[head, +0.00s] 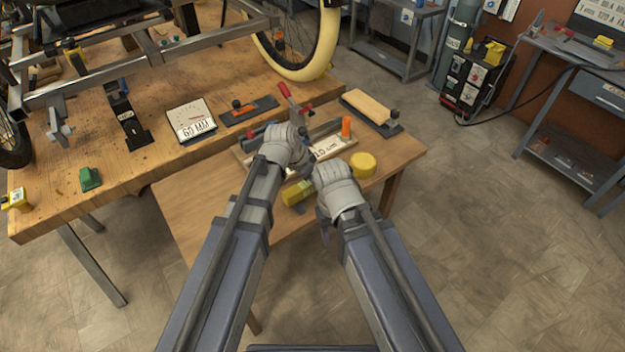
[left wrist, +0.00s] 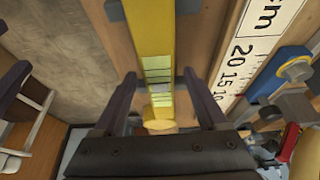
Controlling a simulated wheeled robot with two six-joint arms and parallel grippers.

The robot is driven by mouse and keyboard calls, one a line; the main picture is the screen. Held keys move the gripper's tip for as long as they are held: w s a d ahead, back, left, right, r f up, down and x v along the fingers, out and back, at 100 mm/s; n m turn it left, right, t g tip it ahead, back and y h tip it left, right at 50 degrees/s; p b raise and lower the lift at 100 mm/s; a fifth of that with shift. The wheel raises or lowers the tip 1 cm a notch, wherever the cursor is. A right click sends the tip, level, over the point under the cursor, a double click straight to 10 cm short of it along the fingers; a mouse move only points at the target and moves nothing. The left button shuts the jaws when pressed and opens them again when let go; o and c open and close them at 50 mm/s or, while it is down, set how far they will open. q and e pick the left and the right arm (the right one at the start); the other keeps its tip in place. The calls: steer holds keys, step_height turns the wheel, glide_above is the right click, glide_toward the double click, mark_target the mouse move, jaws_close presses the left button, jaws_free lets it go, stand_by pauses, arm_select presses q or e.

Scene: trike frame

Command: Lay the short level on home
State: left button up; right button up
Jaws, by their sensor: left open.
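The short level is a yellow bar (head: 298,192) near the front of the small table, partly hidden by my arms. In the left wrist view the level (left wrist: 150,45) runs up the picture, with a pale green vial window. My left gripper (left wrist: 157,98) is open, one dark finger on each side of the level, with gaps between. In the head view its fingers are hidden behind my left wrist. My right gripper (head: 325,195) is beside the level's right end; its fingers are mostly hidden. I cannot pick out which spot is home.
A wooden tray with a white "cm" label (head: 328,148) lies just behind the level; the label also shows in the left wrist view (left wrist: 245,50). A yellow round piece (head: 363,164), an orange cylinder (head: 346,127) and a red-handled clamp (head: 286,92) are close by. The workbench (head: 150,175) adjoins.

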arm_select(q)
steer(key=p+v, duration=0.7)
steer(key=v, duration=0.1)
steer(key=shift+d, duration=0.1)
steer(key=shift+f, duration=0.1)
stand_by(0.6)
steer(key=shift+s, duration=0.2)
steer(key=s+a+n+g+y+p, duration=0.1)
steer(key=s+n+y, duration=0.1)
steer(key=s, duration=0.5)
steer(key=s+a+n+g+y+p, duration=0.1)
steer(key=s+a+n+g+y, duration=0.1)
steer(key=s+n, duration=0.3)
steer(key=shift+s+a+r+y, duration=0.35)
steer(key=shift+s+y, duration=0.25)
steer(key=shift+s, duration=0.6)
